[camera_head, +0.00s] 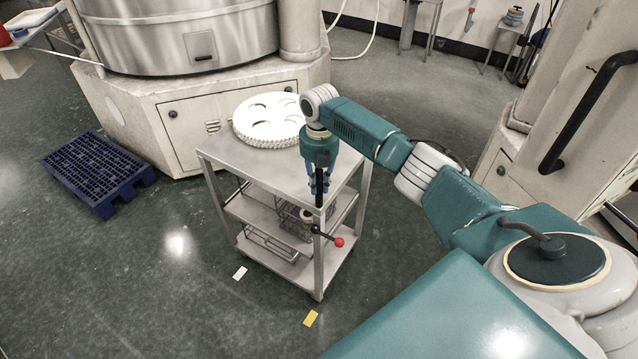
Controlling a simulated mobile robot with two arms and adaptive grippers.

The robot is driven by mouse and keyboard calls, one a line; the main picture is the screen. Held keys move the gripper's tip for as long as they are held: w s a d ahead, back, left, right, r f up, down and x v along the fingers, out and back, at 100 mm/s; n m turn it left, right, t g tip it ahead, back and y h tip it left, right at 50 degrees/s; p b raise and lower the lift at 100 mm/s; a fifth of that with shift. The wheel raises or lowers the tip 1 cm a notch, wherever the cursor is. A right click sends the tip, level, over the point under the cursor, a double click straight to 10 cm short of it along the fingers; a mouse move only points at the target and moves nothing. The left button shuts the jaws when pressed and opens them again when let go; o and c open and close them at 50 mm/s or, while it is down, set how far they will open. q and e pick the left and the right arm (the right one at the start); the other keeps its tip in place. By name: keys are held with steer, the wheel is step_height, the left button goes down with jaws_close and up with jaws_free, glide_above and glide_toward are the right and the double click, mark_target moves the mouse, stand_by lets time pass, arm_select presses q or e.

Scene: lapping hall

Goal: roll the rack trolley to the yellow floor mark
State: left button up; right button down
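The rack trolley (225,151) is a grey metal cart with a flat top, lower shelves and wire baskets (268,243). It stands upright in the middle of the head view. A lever with a red knob (339,242) sticks out at its near corner post. The yellow floor mark (310,318) lies on the floor just in front of that corner, apart from the trolley's foot. My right gripper (319,190) points down at the near corner, its fingers on either side of a black upright grip; whether they press on it is too small to tell. My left gripper is out of view.
A stack of white toothed discs (268,120) sits on the trolley top. A white floor mark (240,273) lies left of the yellow one. A blue pallet (95,172) lies at left. A large machine (180,100) stands close behind the trolley. Floor at front left is clear.

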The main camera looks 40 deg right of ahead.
steer(key=c, duration=1.6)
jaws_free()
steer(key=shift+s+d, duration=0.15)
steer(key=shift+s, duration=0.15)
step_height(320, 180, up, 12)
